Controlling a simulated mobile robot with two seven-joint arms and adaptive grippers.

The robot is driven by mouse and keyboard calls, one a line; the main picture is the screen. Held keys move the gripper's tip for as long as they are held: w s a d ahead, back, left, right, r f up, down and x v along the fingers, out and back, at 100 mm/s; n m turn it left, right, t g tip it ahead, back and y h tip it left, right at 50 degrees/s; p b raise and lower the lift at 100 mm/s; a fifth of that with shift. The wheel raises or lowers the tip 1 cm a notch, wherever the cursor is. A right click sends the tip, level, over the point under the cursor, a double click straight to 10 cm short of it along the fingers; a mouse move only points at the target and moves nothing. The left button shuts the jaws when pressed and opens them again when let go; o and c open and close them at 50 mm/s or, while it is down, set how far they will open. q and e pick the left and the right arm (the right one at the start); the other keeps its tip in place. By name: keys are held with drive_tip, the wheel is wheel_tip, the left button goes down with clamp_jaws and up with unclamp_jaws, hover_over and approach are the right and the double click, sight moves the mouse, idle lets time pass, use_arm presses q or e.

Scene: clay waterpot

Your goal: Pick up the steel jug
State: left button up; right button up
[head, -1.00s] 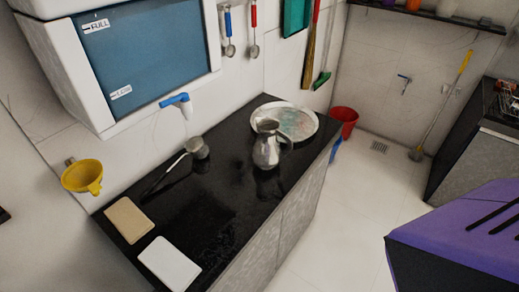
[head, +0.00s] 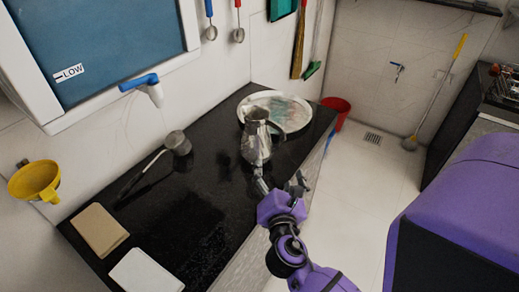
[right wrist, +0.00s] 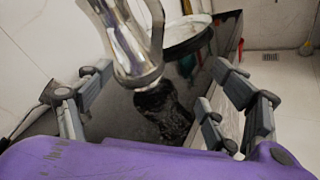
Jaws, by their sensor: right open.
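The steel jug (head: 256,145) stands upright on the black counter (head: 200,215), in front of a round tray. Its handle faces right in the head view. My right gripper (head: 280,183) is open and empty, just in front of the jug at about the height of its lower part. In the right wrist view the jug (right wrist: 130,48) rises beyond the open fingers (right wrist: 158,88), left of the middle, its top cut off by the frame. The jug does not appear to be between the fingertips. My left gripper is not in view.
The round tray (head: 294,113) lies behind the jug. A long-handled ladle (head: 178,142) lies to its left. A tan block (head: 100,229) and a white block (head: 147,272) lie at the near left. A yellow funnel (head: 36,180) and a blue tap (head: 138,82) are by the wall.

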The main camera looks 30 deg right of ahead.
sight(264, 141)
drive_tip(key=w+r+n, duration=0.1)
drive_tip(key=w, duration=0.2)
drive_tip(key=w+d+t, duration=0.1)
drive_tip(key=w, duration=0.2)
drive_tip(key=w+d+r+n+p, duration=0.1)
drive_tip(key=w, duration=0.2)
drive_tip(key=shift+w+d+r+n+t, duration=0.2)
drive_tip(key=shift+d+r+n+t, duration=0.05)
drive_tip(key=shift+r+n+t, duration=0.1)
drive_tip(key=shift+c, duration=0.6)
drive_tip(key=c, duration=1.9)
clamp_jaws()
drive_tip(key=shift+r, duration=0.1)
